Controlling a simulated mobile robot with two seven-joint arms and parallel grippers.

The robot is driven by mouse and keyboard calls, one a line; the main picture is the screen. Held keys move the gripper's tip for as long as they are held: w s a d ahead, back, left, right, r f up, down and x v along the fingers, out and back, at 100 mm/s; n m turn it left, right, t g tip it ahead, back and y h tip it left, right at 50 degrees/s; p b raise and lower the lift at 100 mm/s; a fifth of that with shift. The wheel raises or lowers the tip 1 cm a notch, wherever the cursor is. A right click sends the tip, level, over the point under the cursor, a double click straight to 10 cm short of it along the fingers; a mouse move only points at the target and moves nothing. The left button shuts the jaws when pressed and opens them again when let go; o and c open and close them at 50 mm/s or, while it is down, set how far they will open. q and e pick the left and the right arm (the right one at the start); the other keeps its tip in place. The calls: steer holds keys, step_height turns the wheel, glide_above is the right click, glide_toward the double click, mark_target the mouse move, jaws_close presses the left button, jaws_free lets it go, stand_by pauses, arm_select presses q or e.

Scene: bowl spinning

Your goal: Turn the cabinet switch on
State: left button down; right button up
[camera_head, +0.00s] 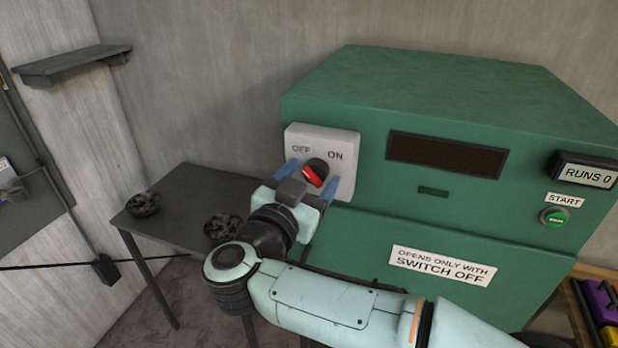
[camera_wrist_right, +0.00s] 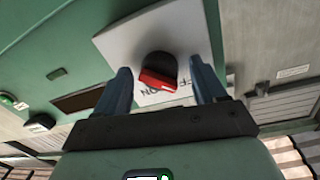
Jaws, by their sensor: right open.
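The cabinet (camera_head: 430,100) is a large green box with a white switch plate (camera_head: 345,141) on its front, marked OFF at left and ON at right. A dark rotary switch knob with a red face (camera_head: 314,173) sits on the plate. My right gripper (camera_head: 309,176) is open in front of the plate, with one blue finger on each side of the knob. In the right wrist view the knob (camera_wrist_right: 159,72) lies between the spread fingers (camera_wrist_right: 162,85), apart from both. The knob's exact setting is hard to tell. My left gripper is not in view.
A dark table (camera_head: 185,190) with two dark bowls (camera_head: 144,204) (camera_head: 222,227) stands left of the cabinet. A green START button (camera_head: 554,217) and a RUNS 0 display (camera_head: 584,174) are at the cabinet's right. A lower panel carries an OPENS ONLY WITH SWITCH OFF label (camera_head: 442,266).

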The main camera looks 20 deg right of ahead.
steer(key=shift+s, duration=0.1)
steer(key=c, duration=1)
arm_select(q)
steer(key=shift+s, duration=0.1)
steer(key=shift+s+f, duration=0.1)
arm_select(e)
steer(key=m+b, duration=0.2)
steer(key=m, duration=0.1)
steer(key=shift+f, duration=0.1)
steer(key=m+b, duration=0.2)
steer(key=m, duration=0.2)
steer(key=shift+y, duration=0.3)
steer(key=m, duration=0.2)
steer(key=m+b, duration=0.2)
steer(key=m, duration=0.1)
steer(key=shift+r+m, duration=0.25)
steer(key=shift+m, duration=0.05)
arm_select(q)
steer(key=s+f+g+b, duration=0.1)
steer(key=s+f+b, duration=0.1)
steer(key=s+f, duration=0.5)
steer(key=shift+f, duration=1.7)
arm_select(e)
steer(key=shift+r+m+y, duration=0.2)
steer(key=shift+m+y, duration=0.2)
steer(key=shift+m, duration=1.9)
arm_select(q)
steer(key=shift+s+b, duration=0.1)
steer(key=shift+b, duration=0.2)
